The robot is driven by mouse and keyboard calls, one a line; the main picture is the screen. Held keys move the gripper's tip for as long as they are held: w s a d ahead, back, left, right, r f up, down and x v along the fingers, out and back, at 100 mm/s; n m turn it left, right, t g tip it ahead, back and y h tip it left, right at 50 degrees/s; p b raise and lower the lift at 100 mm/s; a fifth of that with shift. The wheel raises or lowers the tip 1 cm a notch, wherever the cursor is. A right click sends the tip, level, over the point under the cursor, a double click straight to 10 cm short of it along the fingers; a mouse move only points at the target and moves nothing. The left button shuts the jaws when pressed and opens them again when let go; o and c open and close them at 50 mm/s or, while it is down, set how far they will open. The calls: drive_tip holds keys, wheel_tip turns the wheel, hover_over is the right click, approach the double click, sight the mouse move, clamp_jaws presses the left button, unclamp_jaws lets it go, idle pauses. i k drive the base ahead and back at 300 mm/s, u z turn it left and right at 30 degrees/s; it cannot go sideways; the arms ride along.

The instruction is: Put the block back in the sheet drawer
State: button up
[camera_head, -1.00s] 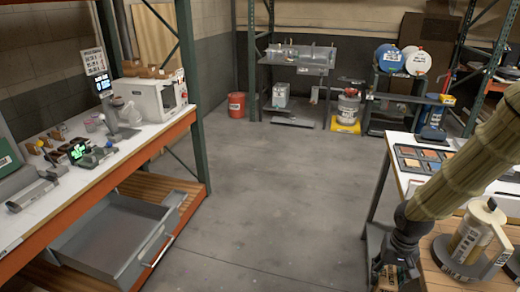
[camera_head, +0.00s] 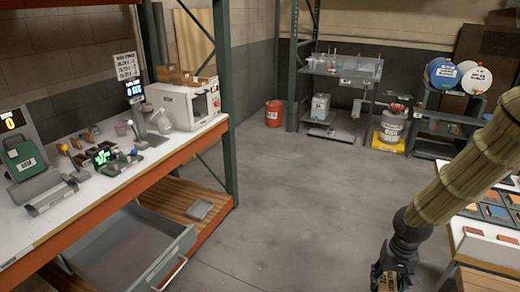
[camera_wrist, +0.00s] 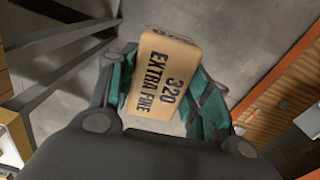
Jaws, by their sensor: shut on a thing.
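A tan block printed "320 EXTRA FINE" (camera_wrist: 160,75) is between the teal-padded fingers of my gripper in the wrist view. My gripper (camera_head: 392,280) is shut on it, low at the bottom right of the head view, where the block is mostly hidden or cut off. The grey sheet drawer (camera_head: 175,262) is pulled open under the left workbench, at the bottom left. Its visible inside looks empty, and its lower part is cut off by the picture edge. My gripper is well to the right of the drawer, over the floor.
The orange-edged workbench (camera_head: 150,158) overhangs the drawer. A green post (camera_head: 226,100) stands beyond it. A small grey item (camera_head: 199,210) lies on the slatted wooden shelf (camera_head: 176,198). Another table (camera_head: 485,248) is at the right. The floor (camera_head: 290,200) between is clear.

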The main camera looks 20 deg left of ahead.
sight(122, 258)
drive_tip(key=u, duration=2.1)
drive_tip(key=i, duration=1)
